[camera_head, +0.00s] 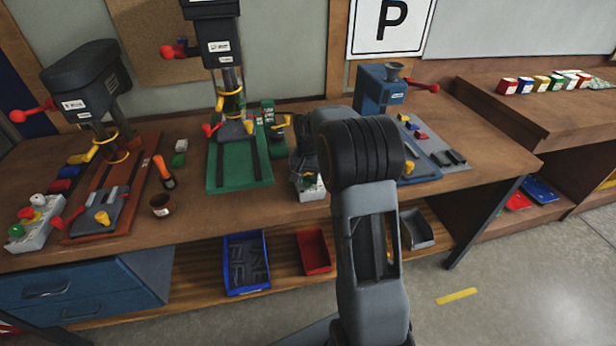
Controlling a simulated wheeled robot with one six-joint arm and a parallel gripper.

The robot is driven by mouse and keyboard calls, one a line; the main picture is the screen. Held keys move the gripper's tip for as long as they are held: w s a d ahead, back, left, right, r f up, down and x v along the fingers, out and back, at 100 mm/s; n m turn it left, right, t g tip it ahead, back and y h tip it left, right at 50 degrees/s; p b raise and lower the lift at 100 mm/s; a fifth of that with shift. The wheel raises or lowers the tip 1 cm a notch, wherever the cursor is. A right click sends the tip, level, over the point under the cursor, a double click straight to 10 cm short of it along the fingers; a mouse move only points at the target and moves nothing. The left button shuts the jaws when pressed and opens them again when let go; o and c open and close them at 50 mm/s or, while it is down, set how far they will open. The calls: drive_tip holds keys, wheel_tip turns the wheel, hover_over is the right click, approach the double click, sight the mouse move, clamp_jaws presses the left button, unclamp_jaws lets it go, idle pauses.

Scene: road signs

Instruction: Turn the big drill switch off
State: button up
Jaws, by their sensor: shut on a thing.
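A tall drill press (216,45) with a green base plate (226,174) stands at the middle of the workbench. A second dark drill press (85,85) with a red-brown base stands at the left. A light control box (310,190) sits right of the green base, partly covered by my gripper. My gripper (306,172) is at this box, its jaws pointing down and shut on what looks like the box's switch. The held part and the jaw tips are mostly hidden. Another light control box (38,225), with red, green and white knobs, lies at the far left.
My arm blocks the view of the bench right of the box. A blue machine (379,92) with a grey plate (436,150) stands there. An orange-handled tool (163,172) and a brown cup (161,205) stand between the drills. Blue (246,288) and red (314,268) bins sit below.

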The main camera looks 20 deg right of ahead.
sight(308, 178)
drive_tip(key=o, duration=0.9)
wheel_tip(308, 178, up, 14)
drive_tip(key=shift+f, duration=0.1)
idle(0.6)
